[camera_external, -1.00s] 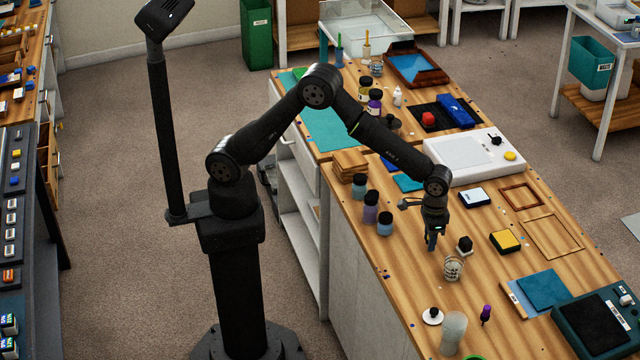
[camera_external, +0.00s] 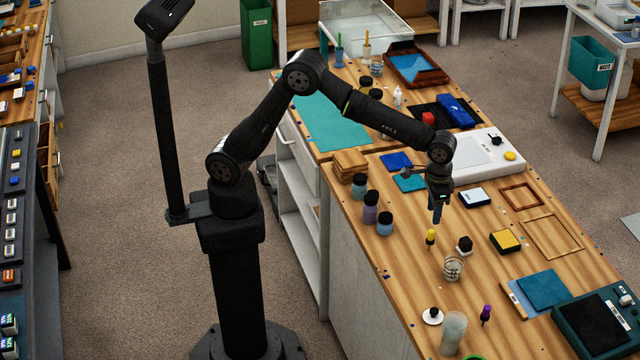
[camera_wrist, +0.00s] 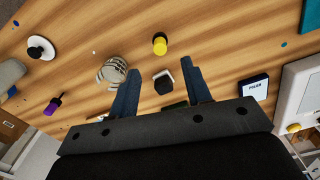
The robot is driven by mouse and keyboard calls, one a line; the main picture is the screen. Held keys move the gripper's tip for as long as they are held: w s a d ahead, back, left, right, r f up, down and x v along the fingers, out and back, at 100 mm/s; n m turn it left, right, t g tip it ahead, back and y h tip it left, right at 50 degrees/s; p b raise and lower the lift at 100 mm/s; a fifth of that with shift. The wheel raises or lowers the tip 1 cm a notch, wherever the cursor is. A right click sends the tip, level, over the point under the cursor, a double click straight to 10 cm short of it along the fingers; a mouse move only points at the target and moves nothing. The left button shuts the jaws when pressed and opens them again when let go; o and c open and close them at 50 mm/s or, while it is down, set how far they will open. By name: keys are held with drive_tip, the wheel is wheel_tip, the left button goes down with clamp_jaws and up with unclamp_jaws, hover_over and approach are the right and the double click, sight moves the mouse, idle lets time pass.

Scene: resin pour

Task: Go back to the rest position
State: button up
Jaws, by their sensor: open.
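My gripper (camera_external: 437,211) is above the wooden bench (camera_external: 488,262), pointing down. In the wrist view my gripper (camera_wrist: 160,92) shows two dark blue fingers spread apart with nothing held between them. A small yellow-topped tool with a dark tip (camera_external: 430,238) stands on the bench just below and left of the fingers, apart from them. The same yellow tool (camera_wrist: 160,43) shows beyond the fingertips in the wrist view.
A clear cup (camera_external: 453,268) and a small black-and-white block (camera_external: 464,245) stand close to the gripper. Several dark-capped jars (camera_external: 371,208) stand to its left. A purple tool (camera_external: 486,314), a white round piece (camera_external: 432,316) and a frosted cylinder (camera_external: 453,333) are nearer the front.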

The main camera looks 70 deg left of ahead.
sight(431, 231)
drive_tip(key=shift+r, duration=0.75)
wheel_tip(431, 231, down, 12)
drive_tip(key=shift+f, duration=0.1)
drive_tip(key=shift+d+r, duration=0.1)
drive_tip(key=shift+r, duration=1.8)
